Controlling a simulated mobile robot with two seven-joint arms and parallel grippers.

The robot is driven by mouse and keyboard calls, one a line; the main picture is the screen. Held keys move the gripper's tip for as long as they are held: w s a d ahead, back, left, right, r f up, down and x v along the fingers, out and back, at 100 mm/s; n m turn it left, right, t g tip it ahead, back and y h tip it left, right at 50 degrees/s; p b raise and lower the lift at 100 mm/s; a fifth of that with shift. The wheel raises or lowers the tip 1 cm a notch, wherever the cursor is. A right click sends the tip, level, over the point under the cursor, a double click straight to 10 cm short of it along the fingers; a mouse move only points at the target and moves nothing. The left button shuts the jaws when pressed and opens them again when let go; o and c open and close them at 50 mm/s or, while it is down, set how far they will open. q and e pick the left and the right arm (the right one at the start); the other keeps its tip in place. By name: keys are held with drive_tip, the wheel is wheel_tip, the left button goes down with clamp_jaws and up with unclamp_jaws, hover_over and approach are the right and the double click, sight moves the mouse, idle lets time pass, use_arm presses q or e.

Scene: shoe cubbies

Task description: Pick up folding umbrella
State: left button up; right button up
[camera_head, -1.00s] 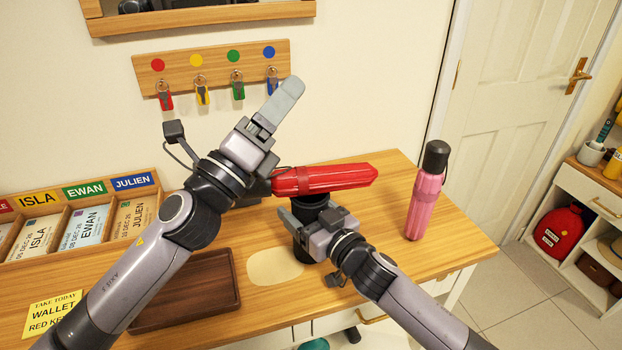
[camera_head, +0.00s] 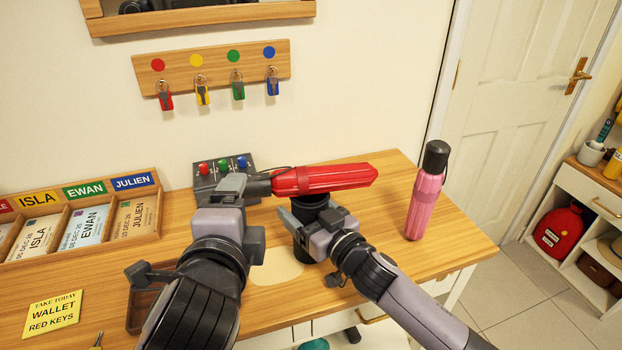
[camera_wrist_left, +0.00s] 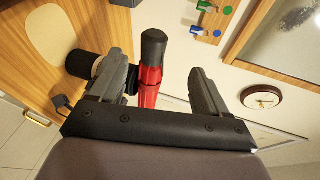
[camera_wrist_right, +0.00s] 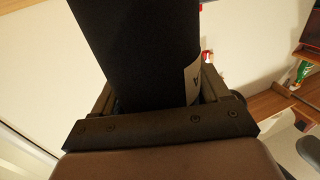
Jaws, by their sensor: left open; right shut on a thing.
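The red folding umbrella (camera_head: 325,179) lies level, its black handle end (camera_head: 258,186) pointing left in the head view. My left gripper (camera_head: 232,190) is open at that end. In the left wrist view the umbrella (camera_wrist_left: 150,80) appears between the spread fingers (camera_wrist_left: 157,68), apart from the right-hand finger. My right gripper (camera_head: 305,218) is shut on a black cylinder (camera_head: 302,248) just in front of the umbrella. The cylinder fills the jaws in the right wrist view (camera_wrist_right: 140,50). Whether the umbrella touches the cylinder is unclear.
A pink bottle-like item (camera_head: 425,195) with a black cap stands at right. A key rack (camera_head: 215,74) hangs above. A panel with coloured knobs (camera_head: 207,180), a card tray (camera_head: 80,222) and a partly hidden brown tray (camera_head: 140,308) are left.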

sight(256, 190)
use_arm(q)
drive_tip(key=shift+g, duration=0.3)
drive_tip(key=x, duration=0.6)
drive_tip(key=shift+f, duration=0.4)
drive_tip(key=w, duration=0.2)
drive_tip(key=w+d, duration=0.1)
drive_tip(key=shift+w+d+f, duration=0.1)
drive_tip(key=shift+w+f, duration=0.55)
drive_tip(key=shift+w, duration=0.4)
